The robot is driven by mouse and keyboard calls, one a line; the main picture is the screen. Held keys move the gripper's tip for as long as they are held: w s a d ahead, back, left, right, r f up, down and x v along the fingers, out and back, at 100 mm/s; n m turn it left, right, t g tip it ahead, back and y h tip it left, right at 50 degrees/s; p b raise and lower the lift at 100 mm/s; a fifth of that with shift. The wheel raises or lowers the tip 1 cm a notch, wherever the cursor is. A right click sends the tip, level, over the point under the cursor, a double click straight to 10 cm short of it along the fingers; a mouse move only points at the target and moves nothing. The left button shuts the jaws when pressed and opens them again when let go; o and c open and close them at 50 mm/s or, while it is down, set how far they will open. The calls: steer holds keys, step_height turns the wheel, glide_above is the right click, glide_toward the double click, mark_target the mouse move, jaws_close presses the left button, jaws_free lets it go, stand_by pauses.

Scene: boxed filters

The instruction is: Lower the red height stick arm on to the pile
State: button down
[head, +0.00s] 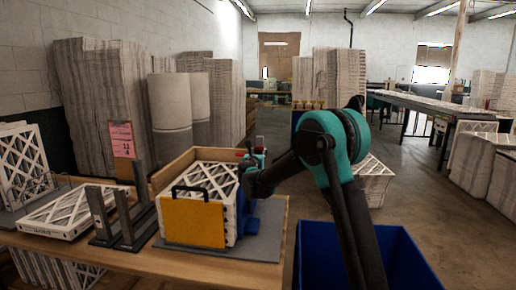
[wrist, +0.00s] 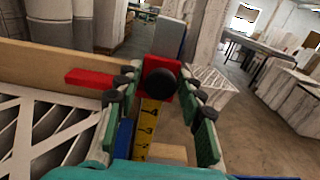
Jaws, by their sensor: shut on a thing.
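The red height stick arm (wrist: 88,78) reaches left from a red slider with a black knob (wrist: 160,82), on an upright stick with a yellow scale (wrist: 148,125). In the head view my gripper (head: 256,160) is at the pile's back right corner, partly covering the stick. In the wrist view its green fingers with dark pads (wrist: 160,92) close around the knob and slider. The pile of white lattice-faced filters (head: 212,176) stands behind a yellow plate (head: 193,222) with a black handle. The red arm is over the pile's edge; I cannot tell whether it touches.
A wooden board (head: 178,170) stands behind the pile on the wooden table (head: 120,261). Dark metal uprights (head: 128,215) and a flat filter (head: 75,212) are to the left. A blue bin (head: 400,255) is on the right, beyond the table edge.

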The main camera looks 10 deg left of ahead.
steer(key=c, duration=1.2)
jaws_free()
steer(key=s, duration=1.2)
steer(key=shift+a, duration=0.15)
steer(key=shift+c, duration=0.3)
